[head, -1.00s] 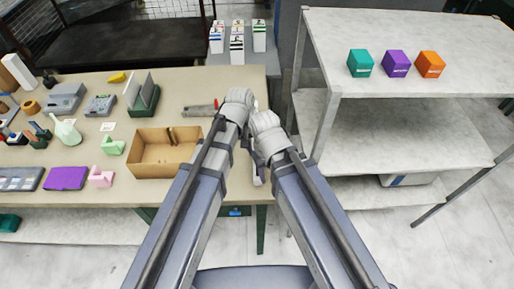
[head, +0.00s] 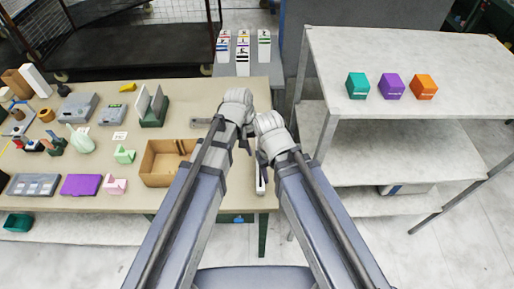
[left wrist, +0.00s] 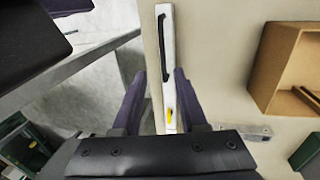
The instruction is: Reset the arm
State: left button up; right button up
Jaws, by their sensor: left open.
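In the left wrist view my left gripper (left wrist: 161,78) is open, its two dark fingers on either side of a long white tool (left wrist: 166,45) with a black strip and a yellow mark. The tool lies near the table edge, and I cannot tell whether the fingers touch it. In the head view the white tool (head: 261,180) shows partly between my two arms. My right gripper is not visible.
An open cardboard box (head: 158,180) stands left of my arms on the beige table (head: 190,88). Several tools and holders fill the table's left side. A grey shelf (head: 440,60) at right carries teal (head: 357,85), purple (head: 391,86) and orange (head: 424,87) boxes.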

pick_arm(q)
jog(key=shift+f, duration=0.1)
jog(key=s+a+f+m+y+b, duration=0.3)
jog(key=s+a+f+b, duration=0.3)
jog(key=s, duration=0.3)
jog(key=shift+s+a+f+m, duration=0.15)
jog(key=shift+s+a+m, duration=0.15)
jog(key=shift+a+m, duration=0.1)
jog(key=shift+o, duration=0.4)
